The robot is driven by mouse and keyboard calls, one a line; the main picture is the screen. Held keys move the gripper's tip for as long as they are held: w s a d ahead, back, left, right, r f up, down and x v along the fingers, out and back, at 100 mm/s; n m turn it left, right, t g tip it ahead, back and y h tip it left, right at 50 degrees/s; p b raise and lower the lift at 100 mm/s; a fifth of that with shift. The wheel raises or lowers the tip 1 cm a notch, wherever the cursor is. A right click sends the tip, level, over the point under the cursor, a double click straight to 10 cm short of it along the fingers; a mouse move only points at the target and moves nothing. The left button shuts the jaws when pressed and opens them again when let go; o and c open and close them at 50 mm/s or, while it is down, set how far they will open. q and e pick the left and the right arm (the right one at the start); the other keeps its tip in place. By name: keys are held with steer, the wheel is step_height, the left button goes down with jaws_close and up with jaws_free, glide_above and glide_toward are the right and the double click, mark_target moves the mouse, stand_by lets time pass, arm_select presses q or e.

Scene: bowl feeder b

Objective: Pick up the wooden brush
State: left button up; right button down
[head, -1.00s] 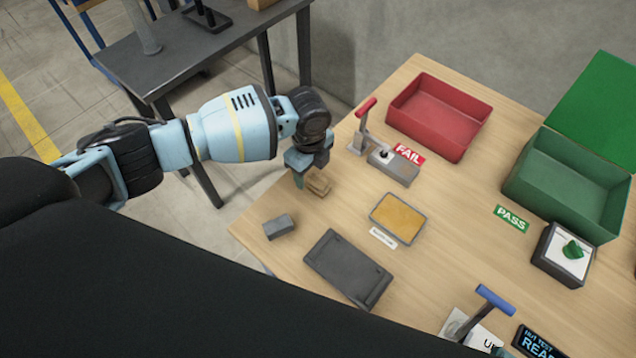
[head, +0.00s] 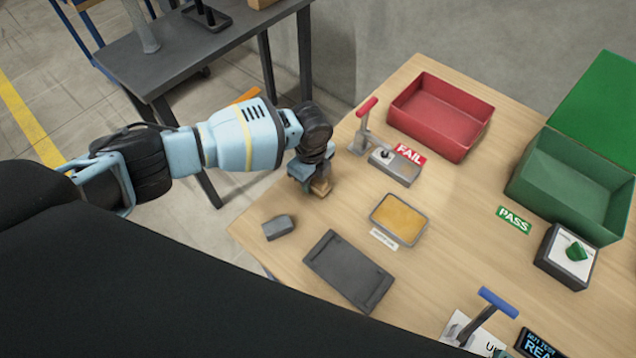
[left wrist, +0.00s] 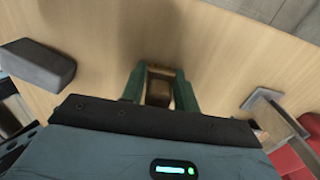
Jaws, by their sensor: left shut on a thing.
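The wooden brush (head: 321,187) is a small brown block at the left part of the table. My left gripper (head: 313,180) is over it, with the brush between its fingers. In the left wrist view the green fingers (left wrist: 159,88) are closed on the sides of the brush (left wrist: 158,92). Most of the brush is hidden by the gripper in the head view. I cannot tell whether it still touches the table. My right gripper is not in view.
A grey block (head: 278,227) and a dark tray (head: 348,271) lie nearer on the table. A yellow-filled tray (head: 399,218) is to the right. A red bin (head: 440,115), a lever fixture (head: 385,160) and a green bin (head: 568,186) stand beyond.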

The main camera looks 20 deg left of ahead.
arm_select(q)
steer(key=shift+r, duration=0.1)
steer(key=shift+r, duration=0.45)
step_height(320, 180, up, 3)
steer(key=shift+f+p, duration=0.15)
steer(key=shift+p, duration=0.15)
steer(key=s+d, duration=0.1)
steer(key=s, duration=0.4)
steer(key=s+d+r+p, duration=0.1)
steer(key=s, duration=0.4)
steer(key=s+d+p, duration=0.1)
steer(key=s+d, duration=0.1)
steer(key=s, duration=0.3)
steer(key=shift+s+r, duration=0.15)
steer(key=shift+s, duration=0.15)
steer(key=o, duration=0.6)
steer(key=shift+c, duration=0.2)
steer(key=c, duration=0.4)
